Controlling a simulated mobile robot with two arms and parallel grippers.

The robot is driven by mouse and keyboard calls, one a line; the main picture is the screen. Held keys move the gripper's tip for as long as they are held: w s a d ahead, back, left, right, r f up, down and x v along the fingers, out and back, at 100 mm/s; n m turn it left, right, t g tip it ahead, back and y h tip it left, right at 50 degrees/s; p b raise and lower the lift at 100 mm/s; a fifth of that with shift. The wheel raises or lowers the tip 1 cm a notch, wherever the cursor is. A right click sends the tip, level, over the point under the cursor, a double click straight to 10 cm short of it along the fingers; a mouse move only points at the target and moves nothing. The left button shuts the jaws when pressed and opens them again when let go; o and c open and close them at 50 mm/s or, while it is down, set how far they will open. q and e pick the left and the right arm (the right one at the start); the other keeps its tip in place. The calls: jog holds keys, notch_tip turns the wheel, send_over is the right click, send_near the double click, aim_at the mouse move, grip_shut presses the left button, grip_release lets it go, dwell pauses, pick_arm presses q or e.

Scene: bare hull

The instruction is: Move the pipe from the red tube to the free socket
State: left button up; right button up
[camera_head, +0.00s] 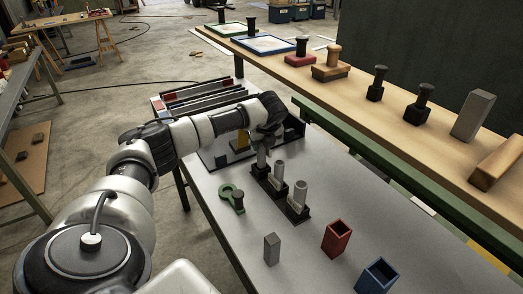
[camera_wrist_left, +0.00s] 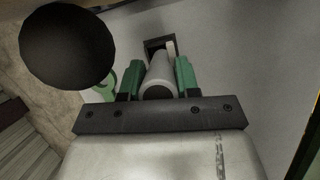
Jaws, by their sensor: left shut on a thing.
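My left gripper (camera_head: 264,137) is shut on a grey pipe (camera_head: 261,157) and holds it upright at the far end of the black socket row. In the left wrist view its green fingers (camera_wrist_left: 158,78) clasp both sides of the pipe (camera_wrist_left: 159,72). The pipe's lower end is at a dark square socket (camera_wrist_left: 149,43); I cannot tell how deep it sits. Two other pale pipes, a middle one (camera_head: 279,171) and a near one (camera_head: 300,191), stand in the black sockets. The red tube (camera_head: 336,242) stands at the front right with a dark opening; no pipe shows in it. My right gripper is not in view.
A blue tube (camera_head: 376,277) and a grey block (camera_head: 271,249) stand at the table's front. A green ring-ended tool (camera_head: 230,190) lies left of the sockets. Black racks (camera_head: 205,95) stand behind. A wooden bench (camera_head: 400,95) with several parts runs along the right.

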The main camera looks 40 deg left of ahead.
aim_at(261, 153)
pick_arm(q)
notch_tip(261, 153, down, 3)
jog(key=shift+f+p, duration=0.15)
jog(key=shift+p, duration=0.25)
jog(key=shift+f, duration=0.3)
jog(key=shift+f, duration=0.15)
jog(key=o, duration=1)
jog(key=shift+c, duration=0.2)
